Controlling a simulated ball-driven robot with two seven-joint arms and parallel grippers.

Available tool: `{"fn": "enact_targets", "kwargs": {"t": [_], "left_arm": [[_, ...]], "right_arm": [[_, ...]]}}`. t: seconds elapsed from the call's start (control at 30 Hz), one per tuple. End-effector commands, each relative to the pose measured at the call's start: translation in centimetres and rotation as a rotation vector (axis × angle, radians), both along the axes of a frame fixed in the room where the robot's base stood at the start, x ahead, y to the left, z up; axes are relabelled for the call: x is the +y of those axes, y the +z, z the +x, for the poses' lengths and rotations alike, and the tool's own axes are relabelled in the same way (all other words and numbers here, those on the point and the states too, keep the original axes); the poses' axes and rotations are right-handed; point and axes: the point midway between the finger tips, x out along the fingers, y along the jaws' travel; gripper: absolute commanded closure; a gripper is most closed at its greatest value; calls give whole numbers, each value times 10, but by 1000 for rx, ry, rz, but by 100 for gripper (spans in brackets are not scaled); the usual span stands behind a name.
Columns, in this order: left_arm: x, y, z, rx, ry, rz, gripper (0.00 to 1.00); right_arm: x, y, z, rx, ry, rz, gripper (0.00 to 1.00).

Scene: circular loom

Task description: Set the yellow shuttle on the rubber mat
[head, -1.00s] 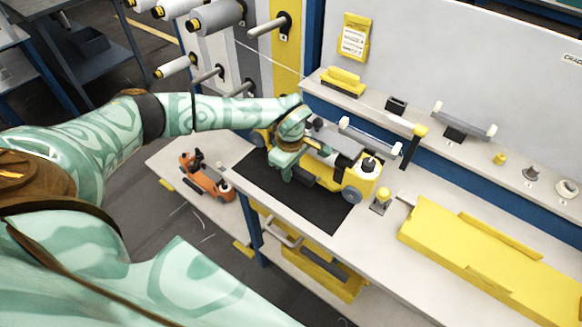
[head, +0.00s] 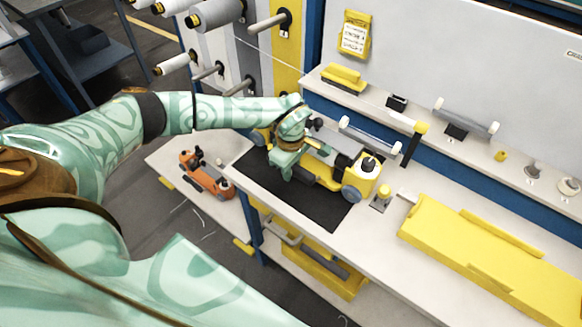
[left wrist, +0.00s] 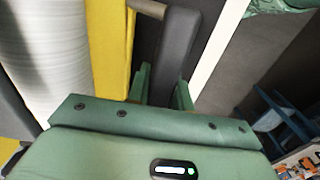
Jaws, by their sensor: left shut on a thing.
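The yellow shuttle (head: 325,172), with grey wheels and a dark knob at its right end, is at the back edge of the black rubber mat (head: 300,203). I cannot tell whether it touches the mat or hangs just above it. My left gripper (head: 288,168) reaches over it from the left and hides part of its left half. In the left wrist view, the green fingers (left wrist: 163,90) are shut on a dark grey bar (left wrist: 178,45) of the shuttle, beside its yellow body (left wrist: 112,50). My right gripper is not in view.
An orange shuttle (head: 205,178) stands on the lower surface left of the mat. A ledge with small parts (head: 455,133) runs behind. The mat's front part is bare.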

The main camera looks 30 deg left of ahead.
Motion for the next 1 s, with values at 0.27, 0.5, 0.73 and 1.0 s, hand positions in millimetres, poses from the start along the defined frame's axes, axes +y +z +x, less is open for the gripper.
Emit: {"fn": "enact_targets", "kwargs": {"t": [0.27,0.5,0.73,1.0], "left_arm": [[0,-4,1,-4,-1,-1,100],[0,-6,2,-5,-1,-1,100],[0,-8,1,-3,-1,0,100],[0,-9,0,-2,-1,0,53]], "right_arm": [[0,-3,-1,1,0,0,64],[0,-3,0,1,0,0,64],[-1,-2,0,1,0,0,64],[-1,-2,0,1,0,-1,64]]}}
